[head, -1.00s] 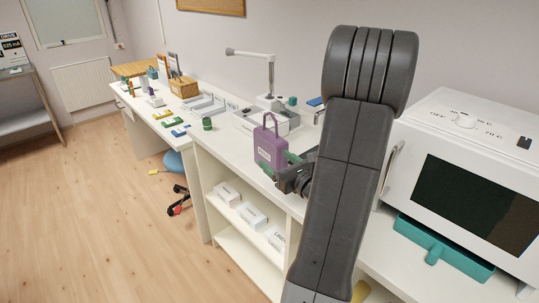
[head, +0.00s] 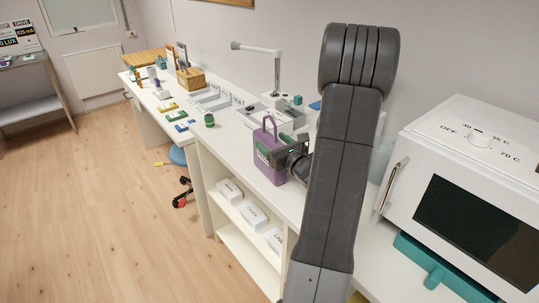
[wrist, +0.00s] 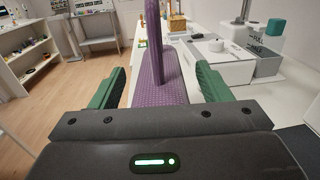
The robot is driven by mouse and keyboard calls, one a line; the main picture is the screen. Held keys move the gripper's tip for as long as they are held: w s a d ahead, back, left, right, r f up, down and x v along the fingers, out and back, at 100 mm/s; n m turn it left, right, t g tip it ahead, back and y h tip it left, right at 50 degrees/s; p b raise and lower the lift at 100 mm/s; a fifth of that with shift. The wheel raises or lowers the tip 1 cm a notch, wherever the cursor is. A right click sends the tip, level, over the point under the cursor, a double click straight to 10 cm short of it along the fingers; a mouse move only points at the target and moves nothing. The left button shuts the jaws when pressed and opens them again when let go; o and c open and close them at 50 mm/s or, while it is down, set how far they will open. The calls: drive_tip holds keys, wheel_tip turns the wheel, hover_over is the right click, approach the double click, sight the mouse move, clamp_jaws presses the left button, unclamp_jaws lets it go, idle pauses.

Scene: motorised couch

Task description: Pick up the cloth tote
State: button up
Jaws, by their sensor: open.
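The cloth tote (head: 269,171) is purple with an upright loop handle. It stands at the front edge of the white counter in the head view. My gripper (head: 268,153) is at its upper part, with a green finger across the tote's near side. In the wrist view the tote (wrist: 162,82) lies between the two green fingers of my gripper (wrist: 160,88), with visible gaps on both sides. The jaws are open. The tote's handle rises up in front of the wrist camera. My arm hides part of the counter behind it.
A grey-white bin (wrist: 220,66) is right of the tote in the wrist view. A green jar (head: 209,120) stands farther along the counter. A white oven (head: 465,180) with a teal tray (head: 440,270) is at right. Shelves with white boxes (head: 252,215) lie below. Open floor is left.

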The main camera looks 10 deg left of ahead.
drive_tip(key=shift+c, duration=0.4)
drive_tip(key=c, duration=1.4)
drive_tip(key=shift+r, duration=0.1)
